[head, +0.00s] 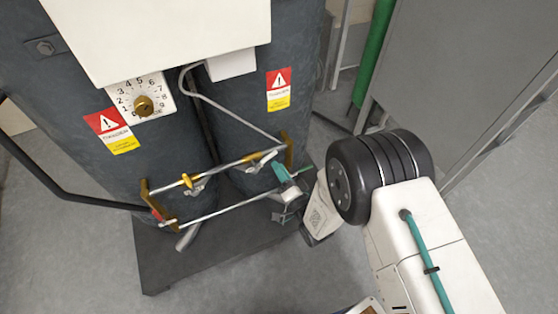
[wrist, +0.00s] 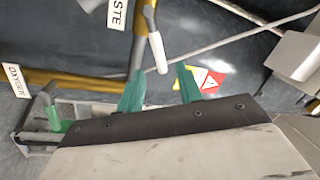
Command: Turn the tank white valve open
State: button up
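The white valve handle (wrist: 157,53) hangs from a metal stem on a yellow pipe in the wrist view. Its free end is between the two green fingertips of my gripper (wrist: 160,74), at about their level in the picture. Whether a finger touches it I cannot tell. The fingers are apart with a gap around the handle. In the head view my gripper (head: 290,178) is at the right end of the pipework, just below a white valve handle (head: 264,159). The gripper partly hides that area.
Two dark tanks (head: 235,130) stand behind the pipes (head: 228,208). A second valve (head: 196,188) sits to the left. A dark base plate (head: 165,265) lies below. A grey cabinet (head: 465,70) and a green pipe (head: 372,50) are at right. Floor is clear in front.

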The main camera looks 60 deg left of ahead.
jog(key=shift+d+f, duration=0.15)
jog(key=shift+d, duration=0.75)
